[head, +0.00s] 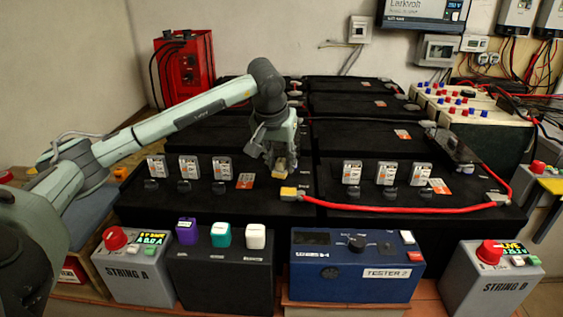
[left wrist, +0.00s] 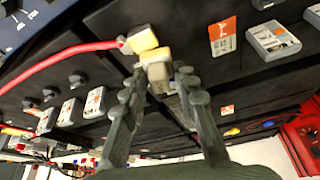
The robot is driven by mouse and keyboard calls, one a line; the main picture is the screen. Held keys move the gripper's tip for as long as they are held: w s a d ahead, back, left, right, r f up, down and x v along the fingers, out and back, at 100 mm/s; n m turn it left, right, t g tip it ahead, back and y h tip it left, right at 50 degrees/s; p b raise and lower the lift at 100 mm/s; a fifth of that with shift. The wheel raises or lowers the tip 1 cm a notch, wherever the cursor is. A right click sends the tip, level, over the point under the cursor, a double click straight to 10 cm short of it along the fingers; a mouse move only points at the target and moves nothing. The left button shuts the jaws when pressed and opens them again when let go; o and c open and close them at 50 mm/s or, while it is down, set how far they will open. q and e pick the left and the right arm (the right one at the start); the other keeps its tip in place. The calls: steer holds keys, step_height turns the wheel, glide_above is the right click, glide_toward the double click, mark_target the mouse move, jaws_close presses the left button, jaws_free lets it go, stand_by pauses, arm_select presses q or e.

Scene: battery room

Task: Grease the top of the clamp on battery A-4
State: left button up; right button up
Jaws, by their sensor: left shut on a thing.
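My left gripper (head: 281,172) is shut on a small block-like tool with a beige end and grey body (left wrist: 157,72), seen between the fingers (left wrist: 160,100) in the left wrist view. A yellow-topped clamp (head: 289,193) sits at the end of a red cable on the front row of black batteries; it also shows in the left wrist view (left wrist: 143,40). The tool's beige end is right beside the clamp; I cannot tell whether they touch. I cannot read a battery name A-4. My right gripper is not in view.
The red cable (head: 400,208) runs right along the front battery. Grey blocks (head: 189,166) stand on the battery tops. In front are a blue tester (head: 340,285), a black box with coloured caps (head: 225,275) and two grey string boxes (head: 130,280). A red unit (head: 185,65) stands behind.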

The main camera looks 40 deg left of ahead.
arm_select(q)
steer(key=shift+r, duration=1.4)
